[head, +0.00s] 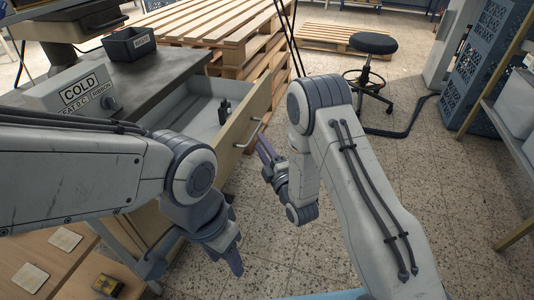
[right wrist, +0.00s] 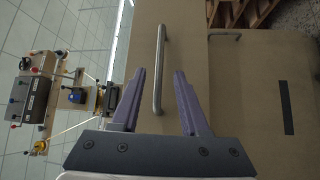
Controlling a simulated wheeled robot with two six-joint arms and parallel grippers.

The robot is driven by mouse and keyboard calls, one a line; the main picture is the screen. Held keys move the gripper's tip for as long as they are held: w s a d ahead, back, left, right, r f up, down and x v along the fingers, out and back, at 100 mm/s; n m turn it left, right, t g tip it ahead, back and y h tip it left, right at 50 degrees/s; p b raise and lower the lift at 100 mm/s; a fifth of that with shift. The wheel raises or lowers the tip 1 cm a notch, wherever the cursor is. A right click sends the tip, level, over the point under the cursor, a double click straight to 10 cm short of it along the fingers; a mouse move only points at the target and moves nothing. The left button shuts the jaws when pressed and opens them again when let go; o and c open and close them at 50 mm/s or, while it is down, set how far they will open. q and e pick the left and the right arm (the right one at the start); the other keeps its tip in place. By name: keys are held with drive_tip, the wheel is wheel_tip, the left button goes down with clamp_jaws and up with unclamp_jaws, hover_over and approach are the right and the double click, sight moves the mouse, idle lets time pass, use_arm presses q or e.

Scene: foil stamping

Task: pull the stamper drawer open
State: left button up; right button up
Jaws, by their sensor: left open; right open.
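The stamper drawer (head: 205,112) stands open below the bench top in the head view, its pale inside showing small dark items. Its wooden front (head: 257,108) carries a metal bar handle (head: 249,134). My right gripper (head: 265,156) is open just outside that front. In the right wrist view the handle (right wrist: 158,75) runs between the two spread purple fingers, with space on both sides; I see no finger touching it. My left gripper (head: 232,260) is open and empty, low over the floor in front of the bench; one of its fingers is partly hidden.
Wooden pallets (head: 215,22) stand behind. A black stool (head: 373,43) and blue crates (head: 497,62) are at the right. Speckled floor (head: 300,255) is clear between.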

drive_tip(key=v, duration=0.5)
drive_tip(key=shift+w, duration=0.1)
idle(0.3)
